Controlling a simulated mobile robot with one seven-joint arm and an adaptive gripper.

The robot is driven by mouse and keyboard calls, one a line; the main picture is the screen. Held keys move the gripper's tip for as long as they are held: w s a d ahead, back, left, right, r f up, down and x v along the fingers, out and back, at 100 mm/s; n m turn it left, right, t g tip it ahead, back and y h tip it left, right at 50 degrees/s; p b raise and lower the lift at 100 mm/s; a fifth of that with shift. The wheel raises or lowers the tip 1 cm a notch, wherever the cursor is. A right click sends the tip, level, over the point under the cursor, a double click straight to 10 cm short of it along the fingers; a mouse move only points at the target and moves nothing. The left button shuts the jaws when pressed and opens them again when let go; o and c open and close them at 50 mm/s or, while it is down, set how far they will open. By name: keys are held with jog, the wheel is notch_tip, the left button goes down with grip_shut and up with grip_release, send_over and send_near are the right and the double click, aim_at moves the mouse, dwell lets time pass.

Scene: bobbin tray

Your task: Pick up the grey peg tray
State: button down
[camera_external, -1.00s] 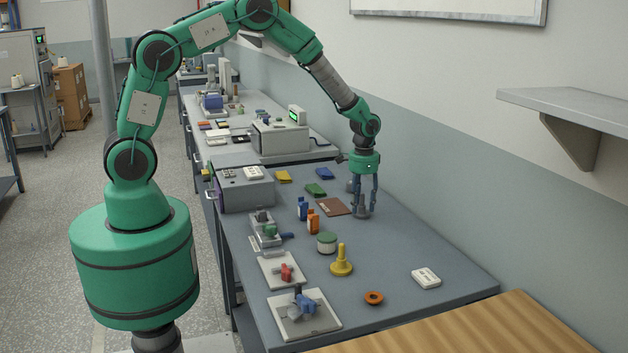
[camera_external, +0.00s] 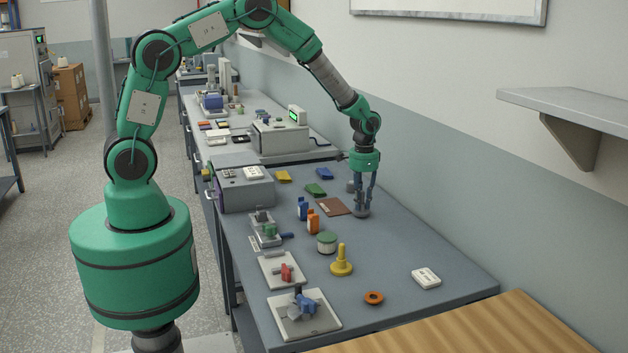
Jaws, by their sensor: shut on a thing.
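The grey peg tray (camera_external: 362,213) appears as a small grey piece with a round base, at the far right part of the near bench, beside a brown flat pad. My gripper (camera_external: 365,201) points straight down over it. Its fingers are shut on the tray's upright peg, which they largely hide. The base is at or very near the bench top; I cannot tell whether it is clear of it. A yellow piece of similar form, with a round base and upright peg (camera_external: 341,262), stands nearer the camera.
The brown pad (camera_external: 333,207), an orange bottle (camera_external: 313,222), a blue bottle (camera_external: 302,209) and a green-lidded jar (camera_external: 327,243) stand left of my gripper. Another small grey piece (camera_external: 351,186) is just behind it. The bench is clear to the right, up to the wall.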

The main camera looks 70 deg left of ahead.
notch_tip(320, 180, up, 9)
jog(key=shift+r+p, duration=0.1)
jog(key=shift+p, duration=0.4)
dwell(0.5)
